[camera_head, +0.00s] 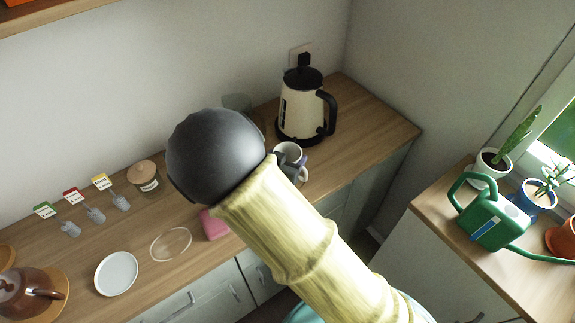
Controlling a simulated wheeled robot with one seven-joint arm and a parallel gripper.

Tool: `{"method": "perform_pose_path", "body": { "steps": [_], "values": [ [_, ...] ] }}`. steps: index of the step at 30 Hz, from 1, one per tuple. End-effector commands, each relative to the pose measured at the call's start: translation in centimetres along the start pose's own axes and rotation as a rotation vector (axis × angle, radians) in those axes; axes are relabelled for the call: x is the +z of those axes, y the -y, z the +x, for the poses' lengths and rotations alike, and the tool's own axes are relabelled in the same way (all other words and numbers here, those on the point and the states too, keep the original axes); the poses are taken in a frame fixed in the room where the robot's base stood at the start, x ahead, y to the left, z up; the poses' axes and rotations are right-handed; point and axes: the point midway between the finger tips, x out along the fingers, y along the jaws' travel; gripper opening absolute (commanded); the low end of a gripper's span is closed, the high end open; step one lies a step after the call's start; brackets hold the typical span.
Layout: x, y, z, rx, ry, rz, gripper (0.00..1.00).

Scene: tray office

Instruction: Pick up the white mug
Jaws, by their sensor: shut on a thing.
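The white mug (291,151) is on or just above the wooden counter, in front of the kettle, in the head view. Its handle points to the lower right, and my arm hides its lower left part. My gripper (279,158) is mostly hidden behind my own arm; a small dark part of it shows at the mug's left side. It is shut on the mug. I cannot tell whether the mug's base touches the counter.
A cream kettle (303,112) stands close behind the mug. A lidded jar (145,178), a white plate (116,274), a glass dish (171,245) and a brown teapot (27,292) are on the left. A green watering can (492,222) and potted plants stand on the right counter.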

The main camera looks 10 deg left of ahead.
Motion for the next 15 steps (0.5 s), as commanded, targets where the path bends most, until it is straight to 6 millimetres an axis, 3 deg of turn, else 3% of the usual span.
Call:
{"method": "perform_pose_path", "body": {
  "steps": [7,15],
  "values": [
    [-3.9,-0.1,-1.6,-0.001,-0.002,0.004,0.33],
    [-4.9,-0.1,-2.0,0.000,0.000,0.000,0.33]
  ]
}}
